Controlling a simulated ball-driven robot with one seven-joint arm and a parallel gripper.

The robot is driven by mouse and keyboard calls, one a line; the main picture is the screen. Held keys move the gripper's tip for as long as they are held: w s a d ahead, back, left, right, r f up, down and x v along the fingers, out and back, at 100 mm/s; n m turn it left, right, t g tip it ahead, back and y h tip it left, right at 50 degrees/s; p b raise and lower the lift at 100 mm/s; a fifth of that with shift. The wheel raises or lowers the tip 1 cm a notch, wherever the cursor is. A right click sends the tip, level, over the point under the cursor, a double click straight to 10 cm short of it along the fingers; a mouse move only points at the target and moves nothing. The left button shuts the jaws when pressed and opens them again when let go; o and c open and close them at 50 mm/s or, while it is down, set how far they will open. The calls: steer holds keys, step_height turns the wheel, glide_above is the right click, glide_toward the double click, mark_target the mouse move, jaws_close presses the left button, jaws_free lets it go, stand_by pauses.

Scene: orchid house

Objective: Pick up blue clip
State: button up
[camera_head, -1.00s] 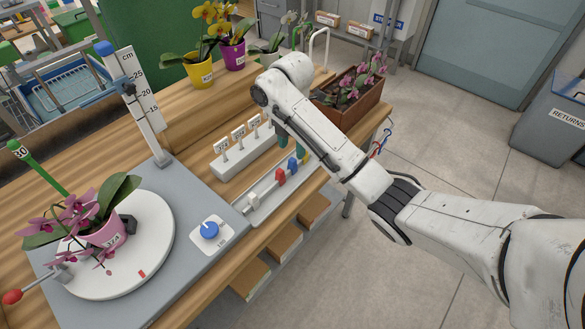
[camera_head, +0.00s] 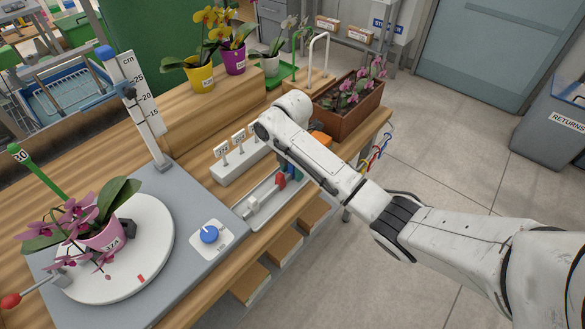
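The blue clip (camera_head: 293,174) stands in the pale tray (camera_head: 243,211) near the front edge of the wooden bench. It is partly covered by my arm. A red clip (camera_head: 281,181) is just left of it and a white clip (camera_head: 253,204) is farther left. Something green shows at its right, mostly behind my arm. My arm reaches in from the right, and its wrist end is over the tray's far right part. My gripper's fingers are hidden behind my arm, so I cannot see how they stand to the blue clip.
A label stand (camera_head: 238,160) is behind the tray. A blue dial (camera_head: 209,235) and a potted orchid on a white turntable (camera_head: 150,270) are to the left. A brown planter (camera_head: 350,120) and an orange object (camera_head: 320,138) are behind my arm. Coloured hooks (camera_head: 378,152) hang at the bench's right end.

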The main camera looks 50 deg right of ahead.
jaws_close()
steer(key=shift+r, duration=0.15)
steer(key=shift+r, duration=0.25)
steer(key=s+a+r+p, duration=0.4)
steer(key=s+r+p, duration=0.5)
steer(key=s+r, duration=0.3)
steer(key=shift+s, duration=0.7)
steer(key=shift+r, duration=0.1)
